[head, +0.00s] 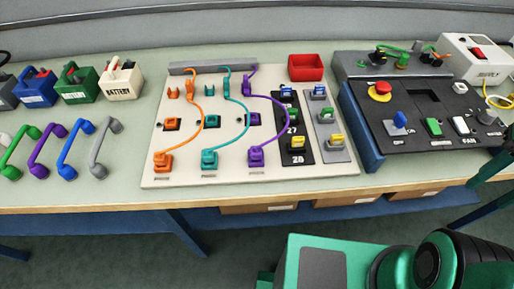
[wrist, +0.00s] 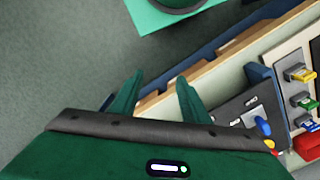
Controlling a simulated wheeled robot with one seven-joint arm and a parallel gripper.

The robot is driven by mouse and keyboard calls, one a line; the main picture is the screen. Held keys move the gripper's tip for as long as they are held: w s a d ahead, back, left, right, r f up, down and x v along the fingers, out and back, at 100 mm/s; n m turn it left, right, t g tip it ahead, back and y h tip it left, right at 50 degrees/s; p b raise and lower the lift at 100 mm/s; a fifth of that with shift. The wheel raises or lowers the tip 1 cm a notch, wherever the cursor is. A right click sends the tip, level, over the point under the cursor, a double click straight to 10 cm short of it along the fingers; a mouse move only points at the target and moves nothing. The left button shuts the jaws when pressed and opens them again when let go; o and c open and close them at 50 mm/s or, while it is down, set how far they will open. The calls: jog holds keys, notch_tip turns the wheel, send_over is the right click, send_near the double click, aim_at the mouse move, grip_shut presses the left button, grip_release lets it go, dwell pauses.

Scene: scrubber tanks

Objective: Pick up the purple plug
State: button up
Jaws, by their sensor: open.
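The purple plug (head: 256,157) sits at the front of the white board, below a purple socket (head: 254,119). A purple cable (head: 287,116) curves from it up to the purple connector (head: 250,77) at the board's back. My gripper shows at the right edge of the head view (head: 462,206) as two dark green fingers, far right of the plug. In the wrist view my gripper (wrist: 158,92) is open, its fingers apart with nothing between them, by the bench's front edge. The purple plug is not seen in the wrist view.
Orange (head: 163,161) and teal (head: 209,158) plugs with cables stand left of the purple one. A black strip with switches (head: 296,128) is close on its right. Coloured handles (head: 45,147) lie left.

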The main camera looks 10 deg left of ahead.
jog(key=w+a+r+n, duration=0.3)
jog(key=w+a+n, duration=0.6)
jog(key=w+a, duration=0.15)
notch_tip(320, 180, up, 2)
jog(key=n, duration=1.7)
send_over(256, 149)
jog(key=shift+n, duration=0.5)
jog(key=f, duration=0.4)
jog(key=shift+s+f, duration=0.2)
jog(key=shift+s, duration=0.15)
jog(key=shift+w+f, duration=0.2)
jog(key=shift+f, duration=1.35)
jog(key=shift+w+f, duration=0.15)
jog(key=shift+f, duration=1.35)
grip_shut()
